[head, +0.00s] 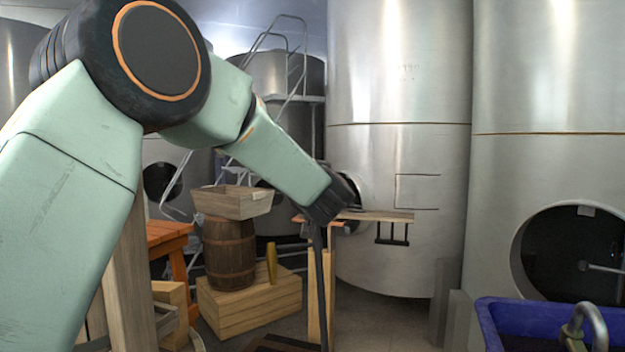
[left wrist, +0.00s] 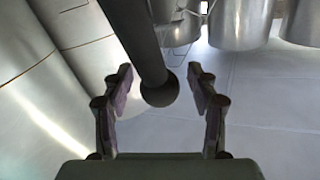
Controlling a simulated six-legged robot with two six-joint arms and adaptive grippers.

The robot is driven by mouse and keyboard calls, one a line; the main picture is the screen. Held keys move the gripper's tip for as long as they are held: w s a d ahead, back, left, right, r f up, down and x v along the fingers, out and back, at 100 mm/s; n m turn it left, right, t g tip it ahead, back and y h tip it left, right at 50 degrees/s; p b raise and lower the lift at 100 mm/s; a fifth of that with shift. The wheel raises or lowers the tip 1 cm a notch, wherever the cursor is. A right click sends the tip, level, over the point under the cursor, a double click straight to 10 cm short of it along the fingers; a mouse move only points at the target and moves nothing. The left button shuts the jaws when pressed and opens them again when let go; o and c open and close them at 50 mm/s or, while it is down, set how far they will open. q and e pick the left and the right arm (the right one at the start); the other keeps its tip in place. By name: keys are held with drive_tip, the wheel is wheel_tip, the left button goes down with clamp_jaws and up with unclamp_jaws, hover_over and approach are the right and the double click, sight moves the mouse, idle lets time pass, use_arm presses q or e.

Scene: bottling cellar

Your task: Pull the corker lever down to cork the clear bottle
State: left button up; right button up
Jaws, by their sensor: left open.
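In the left wrist view, a dark lever rod (left wrist: 137,42) with a round ball end (left wrist: 159,88) runs down between the fingers of my left gripper (left wrist: 158,76). The gripper is open, with a gap on each side of the ball. In the head view, my left arm reaches in from the left and the gripper is mostly hidden at the wrist's end. A dark upright bar (head: 320,285) shows below the wrist; I cannot tell whether it is the lever. I cannot make out the clear bottle in either view. My right gripper is not in view.
A wooden board (head: 378,215) stands out beyond the wrist. A barrel (head: 229,255) bears a wooden crate (head: 232,203), beside a yellowish bottle (head: 271,263) on a wooden box (head: 250,305). A blue tub (head: 545,307) with a metal tap is at the lower right. Steel tanks (head: 400,90) fill the back.

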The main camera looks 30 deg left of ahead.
use_arm(q)
drive_tip(key=shift+s+d+r, duration=0.2)
drive_tip(key=shift+d, duration=0.05)
drive_tip(key=shift+c, duration=0.8)
drive_tip(key=shift+w+a+f, duration=0.15)
drive_tip(key=shift+a+f, duration=0.05)
drive_tip(key=shift+a, duration=0.1)
drive_tip(key=c, duration=0.4)
drive_tip(key=shift+d+r, duration=0.1)
drive_tip(key=shift+d, duration=0.05)
clamp_jaws()
